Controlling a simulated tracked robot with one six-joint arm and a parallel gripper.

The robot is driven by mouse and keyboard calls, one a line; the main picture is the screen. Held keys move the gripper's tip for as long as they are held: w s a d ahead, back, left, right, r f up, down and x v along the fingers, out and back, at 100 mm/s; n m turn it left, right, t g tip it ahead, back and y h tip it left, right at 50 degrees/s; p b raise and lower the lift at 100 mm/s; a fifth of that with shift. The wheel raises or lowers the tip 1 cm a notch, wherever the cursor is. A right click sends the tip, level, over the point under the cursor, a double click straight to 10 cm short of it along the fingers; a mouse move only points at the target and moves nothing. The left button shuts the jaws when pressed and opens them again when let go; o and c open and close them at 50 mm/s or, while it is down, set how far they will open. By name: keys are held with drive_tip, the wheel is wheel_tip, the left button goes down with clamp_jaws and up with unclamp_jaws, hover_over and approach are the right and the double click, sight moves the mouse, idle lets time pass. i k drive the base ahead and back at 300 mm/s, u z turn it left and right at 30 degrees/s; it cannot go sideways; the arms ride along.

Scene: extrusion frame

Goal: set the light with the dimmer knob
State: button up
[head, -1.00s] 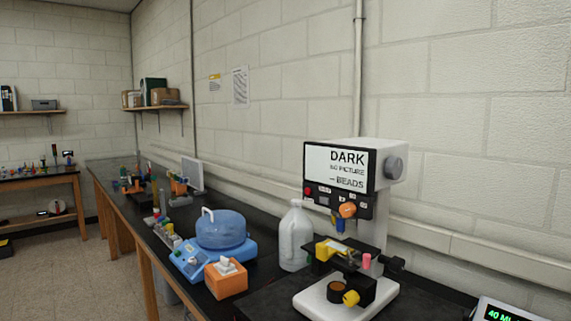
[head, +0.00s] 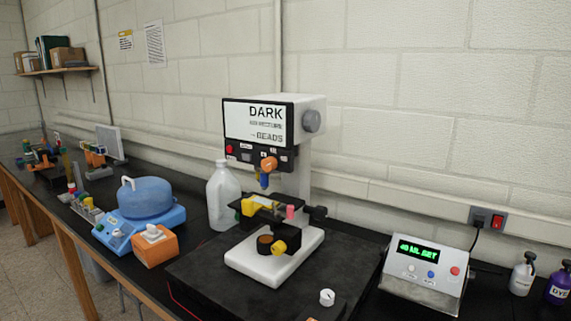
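A microscope (head: 275,258) with a white base and a white head stands on a black slab. Its screen (head: 254,122) reads "DARK", with smaller text below ending in "BEADS". A yellow knob (head: 279,248) sits low on the base beside a dark round lamp housing (head: 264,244). A grey knob (head: 312,121) is on the right side of the head, and a white knob (head: 327,297) stands at the slab's front edge. No readable label shows which one is the dimmer. My gripper is not in view.
A grey box with a green display (head: 423,275) stands to the right, near small bottles (head: 523,274). A clear jug (head: 222,195), a blue domed device (head: 152,205) and an orange box (head: 155,246) stand to the left. The slab's front left is clear.

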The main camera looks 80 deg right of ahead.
sight(327, 295)
drive_tip(key=z, duration=3.2)
